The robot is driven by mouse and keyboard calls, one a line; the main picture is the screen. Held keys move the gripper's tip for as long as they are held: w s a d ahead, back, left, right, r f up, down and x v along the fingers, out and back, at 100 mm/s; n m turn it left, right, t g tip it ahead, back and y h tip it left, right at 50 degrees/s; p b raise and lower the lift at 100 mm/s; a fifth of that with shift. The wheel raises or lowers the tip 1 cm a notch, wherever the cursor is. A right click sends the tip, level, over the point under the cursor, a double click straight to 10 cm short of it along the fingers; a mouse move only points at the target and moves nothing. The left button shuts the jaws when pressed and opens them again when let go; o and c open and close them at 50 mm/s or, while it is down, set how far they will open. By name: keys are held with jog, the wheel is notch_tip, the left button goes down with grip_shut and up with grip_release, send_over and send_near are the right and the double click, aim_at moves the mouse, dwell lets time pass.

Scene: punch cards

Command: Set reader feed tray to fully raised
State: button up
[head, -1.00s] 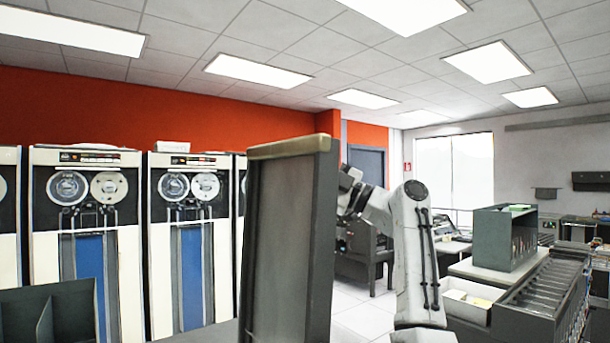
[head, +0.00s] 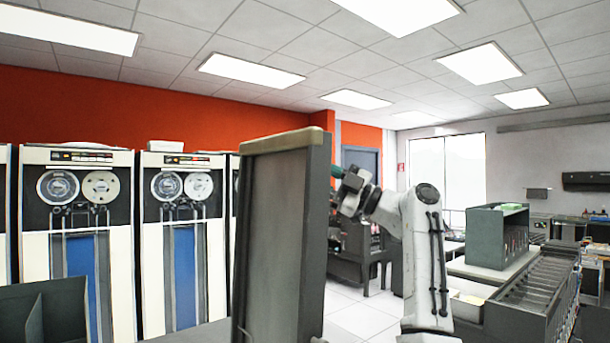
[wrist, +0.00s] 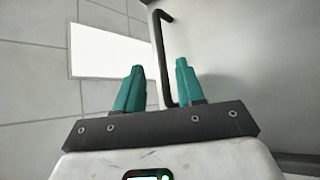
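The reader feed tray seems to be the tall grey panel (head: 285,240) with a beige top edge, standing nearly upright in the head view. My gripper (head: 338,171) is just right of its upper right edge; one teal fingertip shows there. In the wrist view, the two teal fingers (wrist: 158,70) stand apart. A dark bent rod (wrist: 163,50), like a handle, runs between them beside a pale grey surface (wrist: 250,60). It looks nearer the right finger; I cannot tell whether they touch.
Tape cabinets (head: 75,235) line the red wall at left. A grey divided bin (head: 40,315) is at lower left. A long grey card machine (head: 535,300) and a green-grey box (head: 497,233) are at right. Tiled floor (head: 365,315) shows behind my arm.

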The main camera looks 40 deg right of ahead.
jog(key=b+v, duration=0.2)
jog(key=v, duration=0.5)
dwell(0.5)
